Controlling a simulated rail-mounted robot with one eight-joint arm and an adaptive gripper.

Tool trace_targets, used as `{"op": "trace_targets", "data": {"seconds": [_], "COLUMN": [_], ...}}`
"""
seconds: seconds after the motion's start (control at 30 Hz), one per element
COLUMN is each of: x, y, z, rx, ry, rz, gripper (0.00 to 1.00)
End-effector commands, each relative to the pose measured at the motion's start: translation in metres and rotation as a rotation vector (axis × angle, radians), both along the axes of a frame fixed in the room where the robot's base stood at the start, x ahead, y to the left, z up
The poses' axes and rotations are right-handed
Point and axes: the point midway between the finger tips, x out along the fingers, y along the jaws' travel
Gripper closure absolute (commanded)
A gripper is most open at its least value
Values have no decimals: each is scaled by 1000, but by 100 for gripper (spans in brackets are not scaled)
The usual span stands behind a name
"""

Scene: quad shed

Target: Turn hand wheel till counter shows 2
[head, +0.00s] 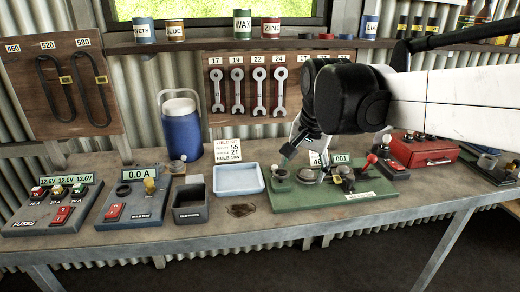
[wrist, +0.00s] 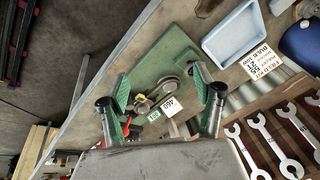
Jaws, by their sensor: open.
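A green base board (head: 350,193) stands on the bench and carries a small counter (head: 341,159) that reads 001. A grey round part (head: 307,175), which looks like the hand wheel, sits on the board left of the counter. It also shows in the wrist view (wrist: 170,88), below and between my fingers. My gripper (head: 292,150) hangs over the board's left part, tilted down. In the wrist view my gripper (wrist: 160,86) is open and empty, its green-padded fingers apart on either side of the wheel. I cannot tell its height above the wheel.
A red-knobbed lever (head: 371,159) stands right of the counter. A pale blue tray (head: 239,190) and a dark box (head: 190,215) lie to the left. A red box (head: 420,150) is to the right. Wrenches (head: 258,92) hang behind.

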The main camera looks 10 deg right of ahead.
Motion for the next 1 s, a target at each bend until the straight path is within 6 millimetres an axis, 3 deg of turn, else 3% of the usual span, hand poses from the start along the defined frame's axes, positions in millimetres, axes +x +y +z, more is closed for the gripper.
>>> {"op": "trace_targets", "data": {"seconds": [0.03, 0.23, 0.6, 0.8, 1.0], "x": [15, 65, 149, 172, 176], "y": [0, 0, 0, 0, 0], "z": [9, 21, 20, 14, 5], "rx": [13, 58, 101, 104, 105], "ry": [21, 105, 250, 291, 300], "rz": [-41, -219, -543, -646, -669], "gripper": [36, 36, 36, 36, 36]}}
